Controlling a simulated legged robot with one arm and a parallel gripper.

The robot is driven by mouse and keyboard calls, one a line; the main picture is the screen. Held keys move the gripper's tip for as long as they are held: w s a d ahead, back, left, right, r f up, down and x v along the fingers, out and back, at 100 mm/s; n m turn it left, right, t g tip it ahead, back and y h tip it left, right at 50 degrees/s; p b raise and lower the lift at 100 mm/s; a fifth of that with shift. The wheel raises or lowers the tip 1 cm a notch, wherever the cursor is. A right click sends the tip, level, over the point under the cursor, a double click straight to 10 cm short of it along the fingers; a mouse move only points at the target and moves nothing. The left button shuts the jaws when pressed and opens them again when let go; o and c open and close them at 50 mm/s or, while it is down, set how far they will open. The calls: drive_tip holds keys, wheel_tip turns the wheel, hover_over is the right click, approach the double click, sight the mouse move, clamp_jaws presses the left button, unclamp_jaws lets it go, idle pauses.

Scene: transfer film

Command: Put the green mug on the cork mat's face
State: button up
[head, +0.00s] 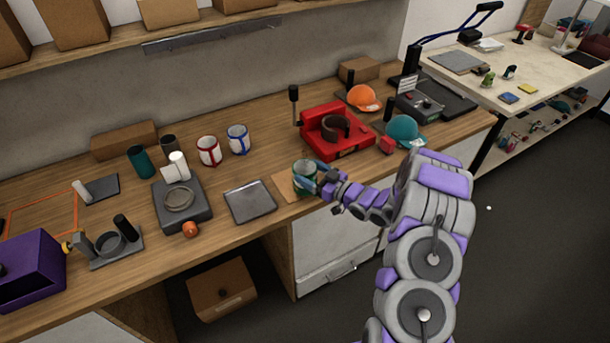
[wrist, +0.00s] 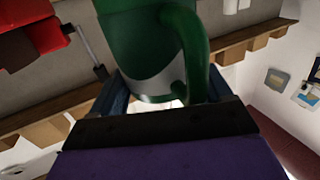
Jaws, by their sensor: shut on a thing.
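The green mug (head: 304,172) is at the front part of the wooden bench in the head view, over the cork mat (head: 285,187). My gripper (head: 311,183) is shut on the mug from the right and front. In the wrist view the green mug (wrist: 150,45) fills the top middle, its handle facing me, between the blue fingers of my gripper (wrist: 165,92). The mug looks about upright in the head view. The mat is a thin tan square, its right part hidden by the mug and gripper. I cannot tell whether the mug's base touches the mat.
A grey square plate (head: 250,201) lies just left of the mat. A red press (head: 337,132) stands behind and to the right. Red-trimmed (head: 209,151) and blue-trimmed (head: 239,139) white mugs stand behind left. An orange cap (head: 363,97) and a teal cap (head: 405,131) are farther right.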

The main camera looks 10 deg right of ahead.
sight(300, 171)
drive_tip(key=w, duration=0.2)
drive_tip(key=w+a, duration=0.1)
drive_tip(key=shift+w+f, duration=0.25)
drive_tip(key=shift+w, duration=0.1)
wheel_tip(300, 171, down, 4)
drive_tip(key=shift+d+r+b, duration=0.1)
drive_tip(key=shift+r+b, duration=0.15)
drive_tip(key=shift+b, duration=0.25)
drive_tip(key=shift+r, duration=0.1)
drive_tip(key=o, duration=1.4)
drive_tip(key=shift+c, duration=0.2)
drive_tip(key=p+v, duration=0.1)
drive_tip(key=v, duration=1.1)
